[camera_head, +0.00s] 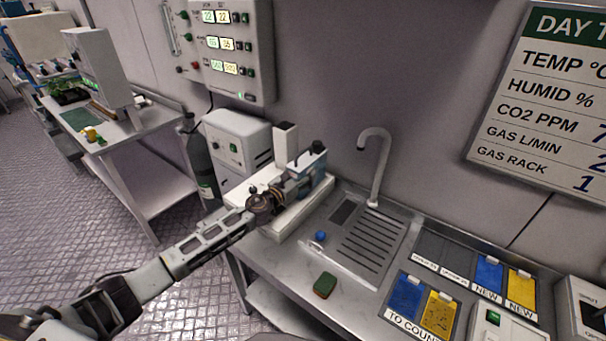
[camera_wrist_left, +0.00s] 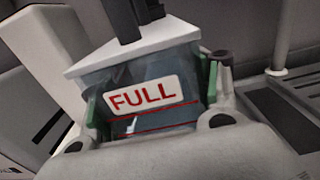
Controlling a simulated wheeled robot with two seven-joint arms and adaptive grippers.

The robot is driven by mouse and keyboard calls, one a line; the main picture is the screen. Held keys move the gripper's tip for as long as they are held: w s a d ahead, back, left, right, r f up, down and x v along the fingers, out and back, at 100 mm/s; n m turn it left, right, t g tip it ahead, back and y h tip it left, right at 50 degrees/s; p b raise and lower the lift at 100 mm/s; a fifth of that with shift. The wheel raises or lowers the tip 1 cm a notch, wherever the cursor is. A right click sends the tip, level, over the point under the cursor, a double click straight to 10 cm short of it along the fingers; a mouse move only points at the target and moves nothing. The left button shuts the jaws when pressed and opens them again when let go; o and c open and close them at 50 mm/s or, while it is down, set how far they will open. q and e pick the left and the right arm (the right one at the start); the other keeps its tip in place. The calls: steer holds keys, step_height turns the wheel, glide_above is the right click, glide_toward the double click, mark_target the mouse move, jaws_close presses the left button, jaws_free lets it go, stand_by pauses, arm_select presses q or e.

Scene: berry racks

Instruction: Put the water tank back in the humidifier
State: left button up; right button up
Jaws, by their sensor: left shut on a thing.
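The water tank (camera_head: 321,172) is a bluish, see-through box with a pale lid and a dark handle on top. In the left wrist view the tank (camera_wrist_left: 150,100) fills the middle, slightly tilted in the picture, with a red FULL label and red lines. My left gripper (camera_head: 297,183) is shut on the tank, with green pads at its two sides in the wrist view (camera_wrist_left: 150,92). The white humidifier (camera_head: 288,222) is a low base with an upright white column, beside and under the gripper. The tank's bottom is hidden, so I cannot tell whether it is seated. My right gripper is not in view.
A sink with a curved faucet (camera_head: 378,165) lies just right of the humidifier. A blue knob (camera_head: 320,236) and a green-brown sponge (camera_head: 325,285) are near the counter front. A white box (camera_head: 238,140) and a gas cylinder (camera_head: 200,165) stand to the left.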

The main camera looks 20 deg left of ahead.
arm_select(q)
steer(key=o, duration=1.7)
steer(key=shift+f, duration=0.1)
